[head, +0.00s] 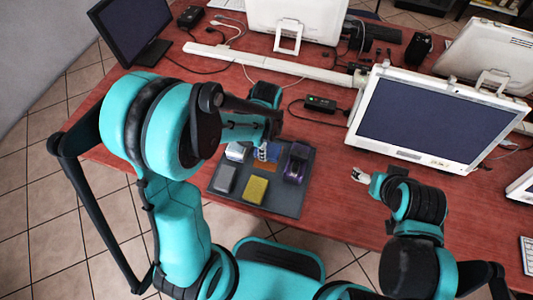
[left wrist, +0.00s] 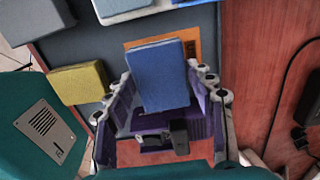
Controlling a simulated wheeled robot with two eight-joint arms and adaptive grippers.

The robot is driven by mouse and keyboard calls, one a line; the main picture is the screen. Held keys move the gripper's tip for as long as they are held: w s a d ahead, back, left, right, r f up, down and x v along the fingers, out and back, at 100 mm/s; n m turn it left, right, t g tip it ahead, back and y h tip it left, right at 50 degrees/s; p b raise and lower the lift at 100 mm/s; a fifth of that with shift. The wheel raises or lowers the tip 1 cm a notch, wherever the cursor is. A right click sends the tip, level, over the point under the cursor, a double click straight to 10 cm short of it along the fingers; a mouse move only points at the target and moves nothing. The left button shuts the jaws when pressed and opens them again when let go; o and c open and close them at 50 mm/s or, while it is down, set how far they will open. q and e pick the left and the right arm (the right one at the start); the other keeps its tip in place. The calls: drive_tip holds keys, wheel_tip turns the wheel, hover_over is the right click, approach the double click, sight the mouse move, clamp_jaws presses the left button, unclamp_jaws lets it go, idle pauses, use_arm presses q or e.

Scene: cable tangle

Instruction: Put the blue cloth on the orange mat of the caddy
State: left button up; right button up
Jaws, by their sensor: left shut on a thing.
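The blue cloth (left wrist: 160,80) is between the fingers of my left gripper (left wrist: 160,95), which is shut on it. In the left wrist view the cloth covers part of the orange mat (left wrist: 206,50); I cannot tell whether they touch. In the head view my left gripper (head: 263,151) is over the back of the dark grey caddy (head: 283,205), the cloth (head: 276,147) shows partly beside it, and the mat (head: 265,166) lies just in front. My right gripper (head: 363,176) is over the table, right of the caddy; its finger opening is unclear.
The caddy also holds a yellow block (head: 255,190), a grey block (head: 225,178), a white-and-blue block (head: 236,151) and a purple item (head: 296,162) at its right. Monitors (head: 430,115), cables and a small black box (head: 320,104) lie beyond. Red table is clear between caddy and right gripper.

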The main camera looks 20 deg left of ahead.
use_arm(q)
wheel_tip(320, 180, down, 4)
drive_tip(key=shift+r+b, duration=0.15)
drive_tip(key=shift+b, duration=0.6)
drive_tip(key=shift+r, duration=0.1)
drive_tip(key=o, duration=1)
